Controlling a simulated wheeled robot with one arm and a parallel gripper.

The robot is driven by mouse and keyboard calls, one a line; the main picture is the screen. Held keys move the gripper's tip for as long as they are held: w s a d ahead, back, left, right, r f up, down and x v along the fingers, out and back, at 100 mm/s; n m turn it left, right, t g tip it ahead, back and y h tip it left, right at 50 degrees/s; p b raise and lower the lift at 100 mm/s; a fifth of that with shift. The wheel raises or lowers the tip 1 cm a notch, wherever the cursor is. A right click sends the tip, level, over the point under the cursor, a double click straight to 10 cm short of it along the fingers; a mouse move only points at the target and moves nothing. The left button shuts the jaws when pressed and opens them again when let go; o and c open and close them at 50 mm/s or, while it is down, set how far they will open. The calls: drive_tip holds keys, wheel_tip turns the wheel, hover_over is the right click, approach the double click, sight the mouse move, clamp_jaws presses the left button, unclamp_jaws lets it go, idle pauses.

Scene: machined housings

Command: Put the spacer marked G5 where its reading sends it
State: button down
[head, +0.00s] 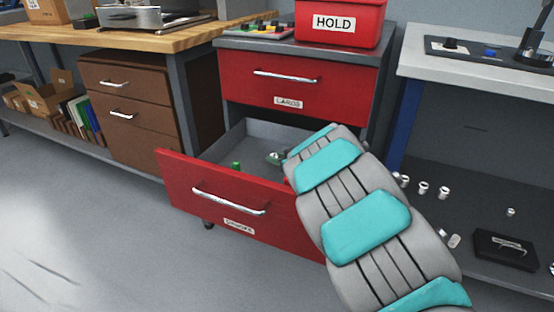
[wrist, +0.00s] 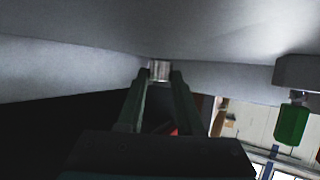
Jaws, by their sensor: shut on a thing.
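In the wrist view my gripper (wrist: 159,78) is shut on a small silvery cylindrical spacer (wrist: 159,69), held between the fingertips. No G5 mark is readable on it. Pale grey surfaces lie close around it. In the head view my arm reaches over the pulled-out lower red drawer (head: 240,203) of the cabinet, and the arm hides most of the gripper's end. The drawer's grey inside (head: 215,151) shows a small green piece (head: 236,166). A green piece also hangs at the right of the wrist view (wrist: 291,124).
The upper red drawer (head: 290,85) is shut. A red bin marked HOLD (head: 340,22) stands on the cabinet top. Several small white-silver cylinders (head: 422,187) and a black case (head: 505,249) lie on the right bench's lower shelf. Open floor (head: 80,220) lies at left.

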drive_tip(key=shift+f, duration=0.5)
drive_tip(key=c, duration=0.6)
unclamp_jaws()
drive_tip(key=shift+s+f, duration=0.1)
drive_tip(key=shift+f, duration=0.05)
drive_tip(key=shift+o, duration=0.2)
drive_tip(key=shift+r, duration=0.35)
drive_tip(key=v, duration=0.6)
drive_tip(key=shift+d+r+p, duration=0.2)
drive_tip(key=shift+r+p, duration=0.15)
drive_tip(key=shift+r, duration=0.15)
drive_tip(key=shift+s+d+r, duration=0.15)
drive_tip(key=shift+s+d, duration=0.1)
drive_tip(key=shift+s, duration=0.2)
